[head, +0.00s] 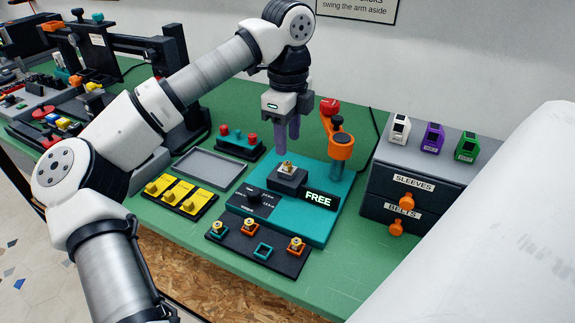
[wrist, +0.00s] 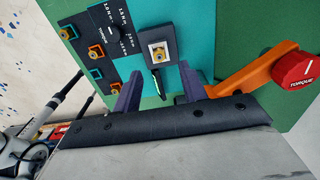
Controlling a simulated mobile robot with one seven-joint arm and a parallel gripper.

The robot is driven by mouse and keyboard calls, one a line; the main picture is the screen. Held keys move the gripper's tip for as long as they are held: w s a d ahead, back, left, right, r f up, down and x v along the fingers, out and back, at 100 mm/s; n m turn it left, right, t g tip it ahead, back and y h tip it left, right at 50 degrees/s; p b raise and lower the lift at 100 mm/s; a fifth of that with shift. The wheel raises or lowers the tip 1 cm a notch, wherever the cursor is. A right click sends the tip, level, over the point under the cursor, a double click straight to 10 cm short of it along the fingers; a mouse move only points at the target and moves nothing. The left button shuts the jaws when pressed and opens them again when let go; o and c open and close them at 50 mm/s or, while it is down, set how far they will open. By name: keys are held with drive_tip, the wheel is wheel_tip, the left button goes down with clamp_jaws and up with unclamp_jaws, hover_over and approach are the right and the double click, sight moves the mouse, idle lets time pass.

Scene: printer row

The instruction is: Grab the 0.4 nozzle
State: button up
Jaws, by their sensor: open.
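A small brass nozzle on a pale square base (head: 287,167) sits on the dark block of a teal station, beside a lit sign reading FREE. It also shows in the wrist view (wrist: 159,51). Other brass nozzles sit in a dark rack (head: 283,262) at the station's front, one of them in an orange slot (head: 296,244); a teal slot (head: 262,250) looks empty. I cannot read which nozzle is 0.4. My gripper (head: 288,138) points down, open and empty, above the station's back part. Its purple fingers (wrist: 160,90) are apart, just short of the block in the wrist view.
An orange post with a red torque knob (head: 329,107) stands close right of my gripper. A drawer unit (head: 412,188) is further right. A grey tray (head: 208,168) and yellow blocks (head: 180,196) lie left. A large white shape covers the lower right.

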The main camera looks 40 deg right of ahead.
sight(286, 162)
drive_tip(key=shift+w+a+f+p, duration=0.1)
drive_tip(key=shift+f+p, duration=0.55)
drive_tip(key=shift+f, duration=2.25)
drive_tip(key=shift+c, duration=0.2)
clamp_jaws()
